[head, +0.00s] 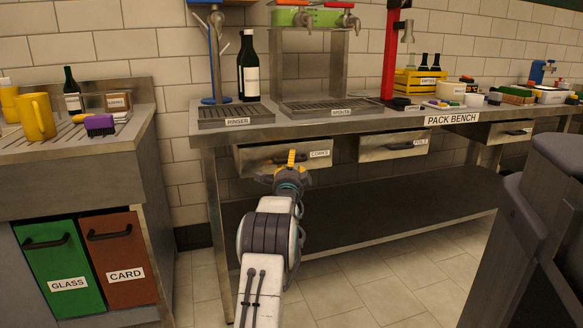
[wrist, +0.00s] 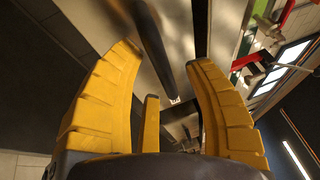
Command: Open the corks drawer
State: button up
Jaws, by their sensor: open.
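The corks drawer (head: 262,158) is a grey metal front under the pack bench, with a white CORKS label at its right end. I cannot tell from the head view whether it stands slightly out. My gripper (head: 291,159) is in front of the middle of this drawer and hides most of its handle. In the wrist view my gripper (wrist: 163,58) has its yellow fingers spread wide. A dark bar, which looks like the drawer handle (wrist: 155,45), runs between the fingertips. I cannot tell whether the fingers touch it.
The foils drawer (head: 390,149) is to the right, and another drawer (head: 505,132) farther right. The pack bench (head: 300,123) top overhangs them, with a lower shelf (head: 340,210) below. Green glass (head: 60,265) and brown card (head: 118,258) bins stand at the left.

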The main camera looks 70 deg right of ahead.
jog(key=shift+w+d+r, duration=0.1)
jog(key=shift+w+d, duration=0.05)
jog(key=shift+d, duration=0.4)
jog(key=shift+c, duration=0.2)
grip_shut()
dwell(0.4)
